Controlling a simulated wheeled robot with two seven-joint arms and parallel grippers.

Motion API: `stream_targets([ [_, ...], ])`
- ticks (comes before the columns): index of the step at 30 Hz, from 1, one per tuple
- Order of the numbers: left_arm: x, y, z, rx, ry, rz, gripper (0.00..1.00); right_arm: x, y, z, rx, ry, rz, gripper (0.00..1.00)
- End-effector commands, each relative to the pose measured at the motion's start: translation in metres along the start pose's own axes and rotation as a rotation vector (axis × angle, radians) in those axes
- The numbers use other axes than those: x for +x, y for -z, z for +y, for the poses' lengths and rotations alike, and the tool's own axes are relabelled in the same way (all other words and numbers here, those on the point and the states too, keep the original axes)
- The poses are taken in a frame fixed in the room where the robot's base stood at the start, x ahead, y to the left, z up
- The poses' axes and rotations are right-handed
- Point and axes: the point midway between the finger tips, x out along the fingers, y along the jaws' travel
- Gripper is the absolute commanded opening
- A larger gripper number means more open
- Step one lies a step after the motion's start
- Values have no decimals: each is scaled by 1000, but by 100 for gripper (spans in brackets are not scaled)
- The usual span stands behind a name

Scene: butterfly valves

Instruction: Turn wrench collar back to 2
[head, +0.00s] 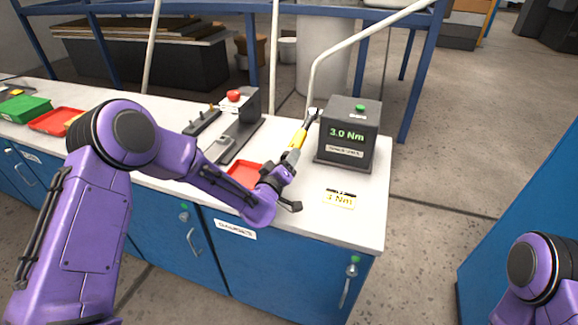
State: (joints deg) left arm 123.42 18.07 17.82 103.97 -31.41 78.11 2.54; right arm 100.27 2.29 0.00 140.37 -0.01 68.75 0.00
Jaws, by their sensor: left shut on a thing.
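The torque wrench (299,138) has a yellow band on its handle and a dark head at its upper end. It is tilted up to the right, with its head beside the dark checker box (346,138), which shows 3.0 Nm in green; I cannot tell if they touch. My left gripper (287,170) is shut on the lower end of the wrench, above the front of the bench. The fingers hide the collar, so its setting cannot be read. My right arm shows at the lower right, but its gripper is out of view.
A yellow card reading 3 Nm (340,199) lies on the white bench (365,230), right of my gripper. A red tray (245,173) lies to its left. A dark stand (242,135) stands behind. A green box (24,109) and another red tray (57,121) are at far left.

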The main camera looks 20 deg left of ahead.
Motion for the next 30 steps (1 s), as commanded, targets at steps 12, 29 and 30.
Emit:
stream_targets([
  [12, -1, -2, -5, -261, -8, 0, 16, 24, -10, -2, 0, 0, 0, 0],
  [29, 0, 1, -4, -341, -12, 4, 16, 28, -11, -2, 0, 0, 0, 0],
  [30, 0, 1, -4, -341, -12, 4, 16, 28, -11, -2, 0, 0, 0, 0],
])
